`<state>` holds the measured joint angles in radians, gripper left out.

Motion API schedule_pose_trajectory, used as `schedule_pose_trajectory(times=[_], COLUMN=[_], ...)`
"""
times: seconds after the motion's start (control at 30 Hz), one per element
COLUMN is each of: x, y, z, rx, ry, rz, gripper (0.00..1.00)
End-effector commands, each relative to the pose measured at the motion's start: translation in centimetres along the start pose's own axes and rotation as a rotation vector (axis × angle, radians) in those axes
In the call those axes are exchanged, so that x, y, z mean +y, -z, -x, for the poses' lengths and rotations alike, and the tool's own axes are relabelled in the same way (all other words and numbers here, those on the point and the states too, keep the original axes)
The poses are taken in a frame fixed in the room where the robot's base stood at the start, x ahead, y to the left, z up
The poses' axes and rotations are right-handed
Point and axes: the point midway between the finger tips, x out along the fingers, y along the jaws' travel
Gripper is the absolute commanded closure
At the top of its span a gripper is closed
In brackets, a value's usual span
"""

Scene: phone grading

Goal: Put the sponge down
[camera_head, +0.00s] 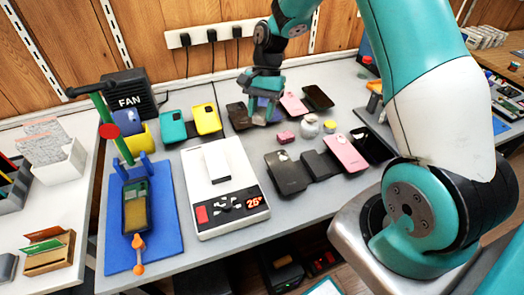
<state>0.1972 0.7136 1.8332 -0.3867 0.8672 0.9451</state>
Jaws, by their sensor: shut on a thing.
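My gripper (263,102) points down over the back middle of the grey table, among the phones. It is shut on a small, dull greyish block, the sponge (259,121), which shows just below the fingertips. The fingers hide part of the sponge. I cannot tell whether its underside touches the table or a phone. A dark phone (237,116) lies just left of the gripper, and a bluish-purple phone lies partly hidden behind it.
A small pink block (286,137), a whitish round jar (309,126) and a yellow piece (329,126) stand to the right. A white device (225,190) with red display, a blue mat (168,255) and several phones occupy the table. Bare table shows around the pink block.

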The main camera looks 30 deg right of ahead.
Motion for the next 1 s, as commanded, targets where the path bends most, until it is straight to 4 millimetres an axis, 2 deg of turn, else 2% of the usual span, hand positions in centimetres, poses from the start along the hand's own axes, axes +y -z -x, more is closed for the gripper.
schedule_pose_trajectory(times=[0.03,0.2,0.3,0.47,0.57,1.0], x=[-0.3,-0.9,-1.0,-0.9,-0.9,-0.8], y=[0.8,1.6,1.8,2.0,2.5,6.9], z=[0.5,3.7,5.2,6.5,5.5,-5.3], rx=[0.005,0.005,0.004,0.002,-0.001,-0.001], ry=[0.056,0.213,0.278,0.333,0.338,0.335], rz=[-0.117,-0.495,-0.658,-0.799,-0.827,-0.825], gripper=[0.82,0.82,0.82,0.82,0.82,0.82])
